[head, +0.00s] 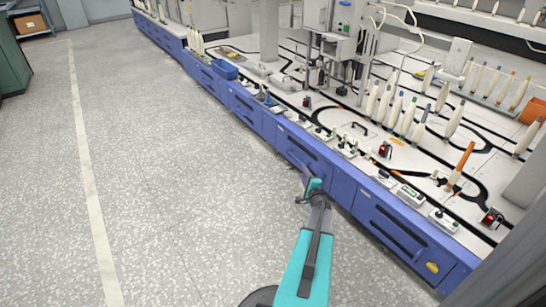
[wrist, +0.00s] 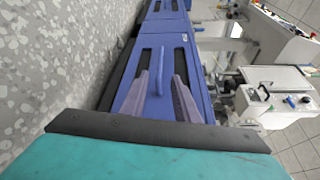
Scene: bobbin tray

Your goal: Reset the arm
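My gripper (head: 307,174) is at the end of my teal and dark grey arm, in front of the blue cabinet fronts at the lower middle of the head view. In the wrist view its two grey-purple fingers (wrist: 161,76) stand apart with nothing held between them. A blue cabinet panel (wrist: 140,104) with a raised blue handle (wrist: 158,78) shows beyond and between the fingers. I cannot tell how far the fingertips are from the panel.
The speckled grey floor (head: 160,160) to the left is clear. A grey post (head: 500,262) stands at lower right.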

